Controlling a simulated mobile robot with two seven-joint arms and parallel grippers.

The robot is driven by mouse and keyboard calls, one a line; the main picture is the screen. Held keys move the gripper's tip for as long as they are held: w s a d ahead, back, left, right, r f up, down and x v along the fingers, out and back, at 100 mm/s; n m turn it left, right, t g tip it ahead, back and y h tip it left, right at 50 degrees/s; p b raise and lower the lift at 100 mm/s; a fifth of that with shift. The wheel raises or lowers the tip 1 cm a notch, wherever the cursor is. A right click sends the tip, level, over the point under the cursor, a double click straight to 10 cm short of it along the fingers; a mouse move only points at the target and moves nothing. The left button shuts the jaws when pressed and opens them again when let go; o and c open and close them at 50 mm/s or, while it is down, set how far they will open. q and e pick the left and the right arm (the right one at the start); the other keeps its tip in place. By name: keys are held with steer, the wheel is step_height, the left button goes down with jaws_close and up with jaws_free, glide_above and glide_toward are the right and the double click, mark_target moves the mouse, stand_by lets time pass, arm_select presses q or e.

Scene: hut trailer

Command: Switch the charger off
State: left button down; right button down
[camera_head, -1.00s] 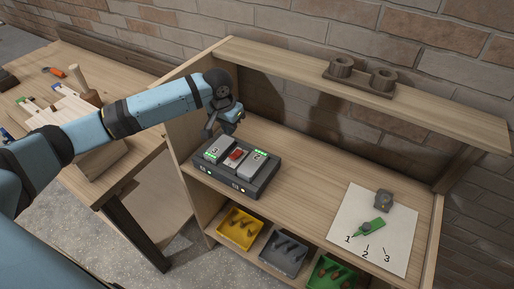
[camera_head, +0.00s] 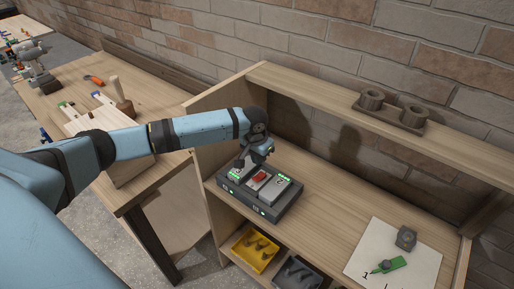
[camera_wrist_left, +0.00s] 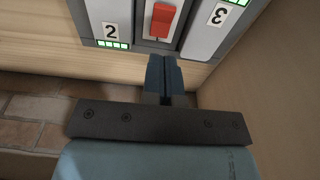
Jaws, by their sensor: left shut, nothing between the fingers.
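The dark grey charger (camera_head: 244,202) sits on the shelf unit's middle board, holding two grey battery packs with green lights. Its red switch (camera_head: 259,177) is between the packs. In the left wrist view the red switch (camera_wrist_left: 162,20) stands between the packs labelled 2 (camera_wrist_left: 110,28) and 3 (camera_wrist_left: 218,18). My left gripper (camera_head: 267,153) is shut and empty, at the back side of the charger. In the left wrist view its closed fingers (camera_wrist_left: 161,62) point at the switch, with a gap showing between them in the picture. My right gripper is not in view.
A paper sheet (camera_head: 372,262) with a green tool and a grey block lies to the right. Yellow (camera_head: 252,250) and grey bins are below. The upper shelf (camera_head: 310,92) overhangs behind, and a side panel (camera_head: 207,180) stands close on the left.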

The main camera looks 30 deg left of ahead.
mark_target(257, 179)
arm_select(q)
steer(key=f, duration=0.3)
steer(key=s+f+p, duration=0.1)
steer(key=f, duration=0.1)
steer(key=shift+f, duration=0.2)
steer(key=shift+s+f, duration=0.15)
steer(key=shift+f, duration=0.45)
